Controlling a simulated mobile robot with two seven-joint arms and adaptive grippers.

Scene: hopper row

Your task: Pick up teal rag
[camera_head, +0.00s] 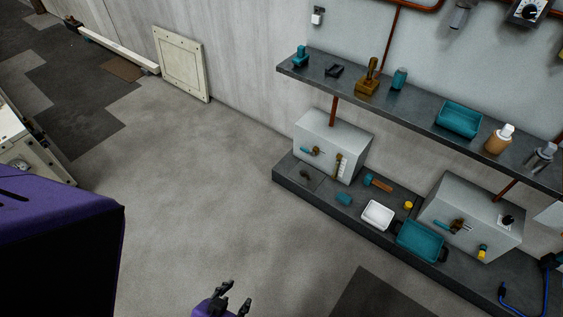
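A small teal piece (344,198) lies on the lower shelf (318,204), left of a white tray. It may be the teal rag, but it is too small to tell cloth from a block. My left gripper (236,296) shows at the bottom edge, low and left of the lower shelf. Its two dark fingers stand apart with nothing seen between them. It is well away from the teal piece. My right gripper is not in view.
The lower shelf also holds a white tray (378,215), a teal tray (420,241), a teal-headed tool (379,184) and two grey boxes (325,140). The upper shelf (425,105) overhangs at the back, with bottles and another teal tray (459,119). The floor left of the shelves is clear.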

